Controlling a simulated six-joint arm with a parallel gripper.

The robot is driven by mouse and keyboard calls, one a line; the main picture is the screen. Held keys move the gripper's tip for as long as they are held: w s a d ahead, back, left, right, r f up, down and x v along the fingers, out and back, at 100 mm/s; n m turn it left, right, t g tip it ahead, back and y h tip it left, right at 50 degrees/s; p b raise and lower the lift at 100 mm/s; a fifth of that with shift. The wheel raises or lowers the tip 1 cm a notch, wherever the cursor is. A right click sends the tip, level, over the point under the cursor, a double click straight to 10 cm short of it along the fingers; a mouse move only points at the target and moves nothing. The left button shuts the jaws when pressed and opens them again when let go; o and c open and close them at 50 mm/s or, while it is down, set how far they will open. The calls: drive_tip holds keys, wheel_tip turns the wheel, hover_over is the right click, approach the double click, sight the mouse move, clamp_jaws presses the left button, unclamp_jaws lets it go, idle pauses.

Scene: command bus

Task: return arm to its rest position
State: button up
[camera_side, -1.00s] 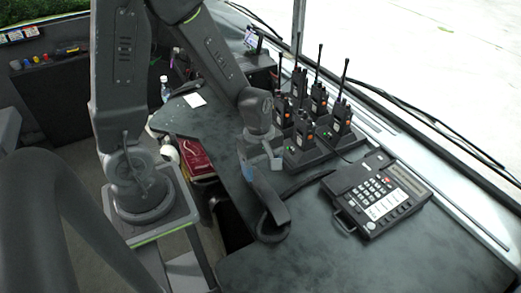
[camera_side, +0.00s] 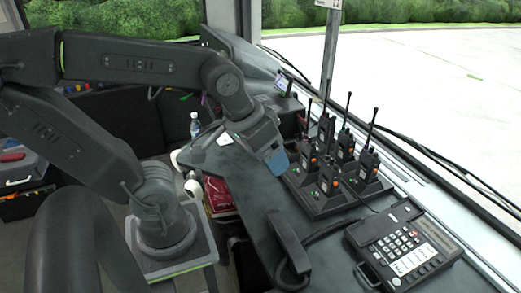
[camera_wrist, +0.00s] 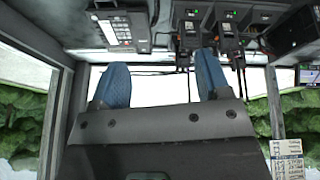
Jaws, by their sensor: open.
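My gripper (camera_side: 276,156) is in the middle of the side view, raised above the dark desk (camera_side: 235,185) and tilted down to the right. Its blue fingers are apart in the wrist view (camera_wrist: 163,82), with nothing held between them. My arm bends back to the left, its elbow high at the left edge. The black phone handset (camera_side: 287,243) lies on the desk near its front edge, below and apart from my gripper. Its cord runs to the desk phone (camera_side: 405,245).
Several handheld radios (camera_side: 345,155) stand upright in chargers just right of my gripper. A seat back (camera_side: 68,245) fills the lower left. A pole (camera_side: 330,50) rises behind the radios.

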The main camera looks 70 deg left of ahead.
drive_tip(key=shift+s+r+m+t, duration=0.3)
drive_tip(key=shift+s+r+m, duration=0.35)
drive_tip(key=shift+m, duration=0.35)
